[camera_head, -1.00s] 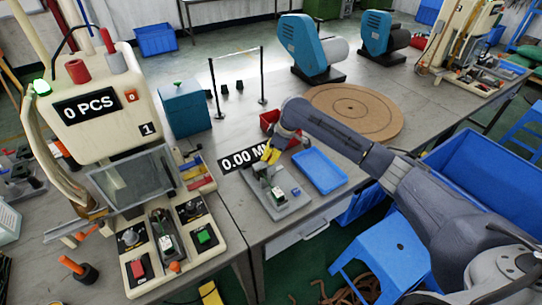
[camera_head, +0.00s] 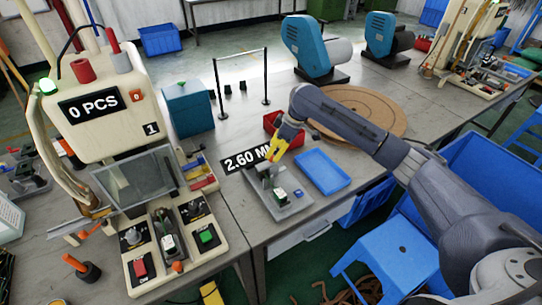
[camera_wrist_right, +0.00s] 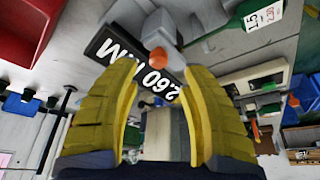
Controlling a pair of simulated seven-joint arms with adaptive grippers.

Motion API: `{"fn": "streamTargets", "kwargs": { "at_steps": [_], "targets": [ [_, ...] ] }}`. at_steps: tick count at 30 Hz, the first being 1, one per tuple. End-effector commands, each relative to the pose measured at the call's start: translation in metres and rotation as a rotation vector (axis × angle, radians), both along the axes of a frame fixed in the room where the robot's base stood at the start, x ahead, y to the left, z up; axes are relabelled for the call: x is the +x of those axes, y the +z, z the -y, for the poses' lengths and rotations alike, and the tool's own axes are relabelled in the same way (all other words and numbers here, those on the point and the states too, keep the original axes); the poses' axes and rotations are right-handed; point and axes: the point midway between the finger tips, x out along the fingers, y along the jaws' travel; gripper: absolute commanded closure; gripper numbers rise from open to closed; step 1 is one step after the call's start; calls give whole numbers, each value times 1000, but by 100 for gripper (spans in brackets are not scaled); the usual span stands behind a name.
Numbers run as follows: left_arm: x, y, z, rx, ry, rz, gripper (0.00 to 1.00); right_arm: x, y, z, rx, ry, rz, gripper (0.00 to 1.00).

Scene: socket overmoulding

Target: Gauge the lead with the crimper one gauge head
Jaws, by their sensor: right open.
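The gauge is a grey plate (camera_head: 289,211) with a small upright post and a green-and-white block (camera_head: 280,195) on it. Its black display (camera_head: 243,160) reads 2.60 MM and also shows in the right wrist view (camera_wrist_right: 110,50). My right gripper (camera_head: 275,153), with yellow fingers, is just above and behind the post. In the right wrist view its fingers (camera_wrist_right: 160,75) stand apart with nothing held between them; an orange knob (camera_wrist_right: 158,61) shows beyond their tips. Crimper one (camera_head: 95,70), marked 1 and 0 PCS, stands at the left. I cannot make out the lead. My left gripper is out of view.
A blue tray (camera_head: 322,171) lies right of the gauge, and a red bin (camera_head: 272,124) sits behind it. A round brown board (camera_head: 385,105), a thin black frame (camera_head: 219,90) and a teal box (camera_head: 188,108) stand farther back. A blue stool (camera_head: 385,245) is in front of the bench.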

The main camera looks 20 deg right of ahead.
Motion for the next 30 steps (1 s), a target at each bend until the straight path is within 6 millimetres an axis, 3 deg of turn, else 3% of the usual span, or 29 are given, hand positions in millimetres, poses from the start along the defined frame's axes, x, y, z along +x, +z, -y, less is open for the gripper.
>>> {"fn": "streamTargets", "kwargs": {
  "at_steps": [6,13,30],
  "targets": [
    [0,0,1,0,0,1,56,-7,35,12,0,2,2,55],
    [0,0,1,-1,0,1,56,-13,58,19,0,2,1,55],
    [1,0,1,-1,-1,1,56,-15,66,22,2,2,-1,55]
  ]
}}
